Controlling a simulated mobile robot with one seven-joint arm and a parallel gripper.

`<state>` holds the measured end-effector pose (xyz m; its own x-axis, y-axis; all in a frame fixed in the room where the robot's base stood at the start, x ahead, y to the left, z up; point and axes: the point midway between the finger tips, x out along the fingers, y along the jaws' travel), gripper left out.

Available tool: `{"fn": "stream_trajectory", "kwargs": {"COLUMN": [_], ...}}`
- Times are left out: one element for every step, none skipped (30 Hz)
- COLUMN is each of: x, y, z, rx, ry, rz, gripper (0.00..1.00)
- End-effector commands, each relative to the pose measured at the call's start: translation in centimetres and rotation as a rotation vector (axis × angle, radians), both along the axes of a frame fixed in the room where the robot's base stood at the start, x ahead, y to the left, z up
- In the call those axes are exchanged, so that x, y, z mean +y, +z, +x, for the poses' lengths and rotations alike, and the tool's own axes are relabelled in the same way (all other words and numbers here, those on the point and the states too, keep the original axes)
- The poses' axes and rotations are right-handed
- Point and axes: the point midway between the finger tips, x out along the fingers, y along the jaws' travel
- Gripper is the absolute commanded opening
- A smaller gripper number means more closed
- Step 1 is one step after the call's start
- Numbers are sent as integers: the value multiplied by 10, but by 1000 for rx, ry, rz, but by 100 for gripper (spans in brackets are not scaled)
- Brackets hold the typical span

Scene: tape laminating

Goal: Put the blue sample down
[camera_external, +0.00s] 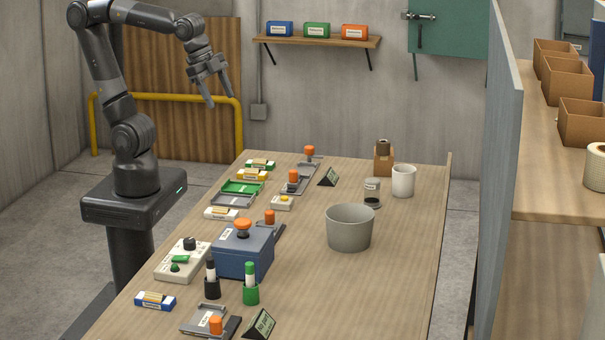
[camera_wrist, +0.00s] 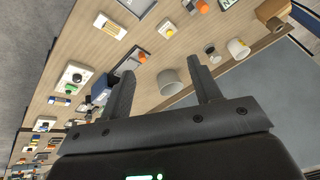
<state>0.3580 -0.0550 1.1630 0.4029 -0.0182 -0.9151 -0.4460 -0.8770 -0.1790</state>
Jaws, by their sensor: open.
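A small blue and white sample (camera_external: 155,300) lies flat on the wooden table (camera_external: 300,290) near its front left edge. It also seems to show as a small blue item in the wrist view (camera_wrist: 60,101), left of my fingers. My gripper (camera_external: 219,98) is raised in the air beyond the far left end of the table, well away from the sample. Its two fingers are apart in the wrist view (camera_wrist: 160,70), with nothing held between them.
A control panel (camera_external: 182,260), blue box machine (camera_external: 243,252), marker holders and a grey bin (camera_external: 349,229) stand on the table. White (camera_external: 221,213), yellow (camera_external: 252,174) and green (camera_external: 260,164) samples line the left edge. The table's right front is clear. A partition (camera_external: 500,180) stands to the right.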

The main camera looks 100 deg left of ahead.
Motion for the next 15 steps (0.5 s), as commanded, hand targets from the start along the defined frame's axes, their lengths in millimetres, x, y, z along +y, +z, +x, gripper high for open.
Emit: {"fn": "stream_trajectory", "kwargs": {"x": [15,22,30,35,40,44,47,50,52,54,55,55,56,56,56], "y": [-7,-11,-16,-20,-24,-28,-32,-34,-37,-39,-40,-41,-42,-42,-43], "z": [-16,-23,-32,-39,-44,-51,-55,-59,-62,-65,-66,-68,-68,-69,-69], "rx": [-16,-23,-33,-40,-47,-53,-57,-61,-65,-67,-70,-71,-71,-71,-71], "ry": [92,144,208,250,289,335,364,390,417,432,443,454,459,462,464], "rz": [-37,-59,-86,-105,-123,-143,-158,-170,-183,-191,-197,-202,-204,-205,-206], "gripper": [57,57,57,57,57,57,57,57,57,57,57,57,57,57,57]}}
